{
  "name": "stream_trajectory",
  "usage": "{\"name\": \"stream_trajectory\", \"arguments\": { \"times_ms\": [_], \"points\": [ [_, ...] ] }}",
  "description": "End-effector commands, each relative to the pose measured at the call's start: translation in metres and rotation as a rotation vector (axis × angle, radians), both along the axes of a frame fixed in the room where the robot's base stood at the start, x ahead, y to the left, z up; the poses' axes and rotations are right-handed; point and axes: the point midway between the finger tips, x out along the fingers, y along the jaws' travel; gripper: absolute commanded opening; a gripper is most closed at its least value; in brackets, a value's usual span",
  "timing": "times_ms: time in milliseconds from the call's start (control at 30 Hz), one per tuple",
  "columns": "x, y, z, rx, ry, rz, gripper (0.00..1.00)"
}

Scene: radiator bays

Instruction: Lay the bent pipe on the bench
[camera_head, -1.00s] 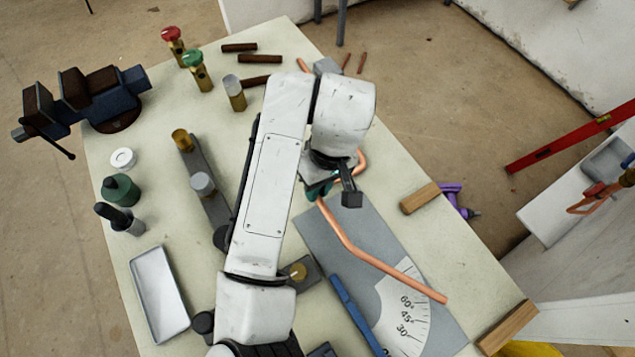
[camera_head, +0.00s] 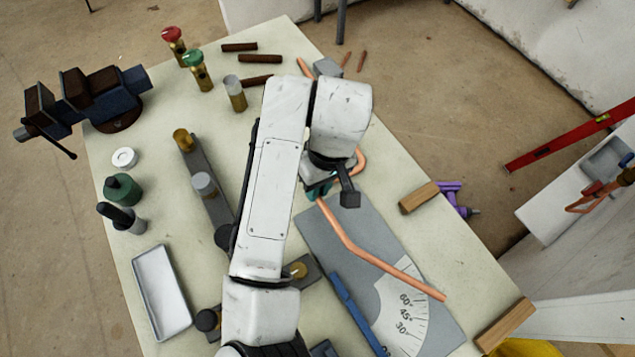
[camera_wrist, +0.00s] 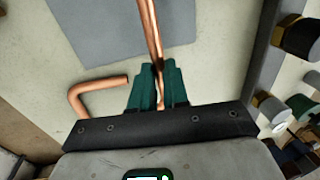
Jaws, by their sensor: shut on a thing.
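The bent copper pipe (camera_head: 379,262) reaches from my gripper (camera_head: 319,190) out over the grey angle plate, with its bend part way along. In the wrist view the pipe (camera_wrist: 152,40) runs up from between the green jaws of my gripper (camera_wrist: 160,88), which are shut on it. The bench (camera_head: 480,258) has a pale top and lies under the arm and pipe. I cannot tell whether the pipe touches the plate. My arm hides part of the bench and the pipe's held end.
A second, hooked copper piece (camera_wrist: 90,90) lies beside the jaws. The grey plate (camera_head: 345,225) has angle marks. A blue bar (camera_head: 356,312), wooden blocks (camera_head: 419,197), a white tray (camera_head: 161,290) and a vice (camera_head: 90,95) stand around. Bare bench shows at right.

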Motion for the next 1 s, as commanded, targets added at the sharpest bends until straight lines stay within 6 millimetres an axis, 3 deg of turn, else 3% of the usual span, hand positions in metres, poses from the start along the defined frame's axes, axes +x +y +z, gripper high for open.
{"name": "stream_trajectory", "arguments": {
  "times_ms": [1000],
  "points": [
    [0.000, 0.000, -0.017, 0.000, 0.000, 0.000, 0.00]
  ]
}}
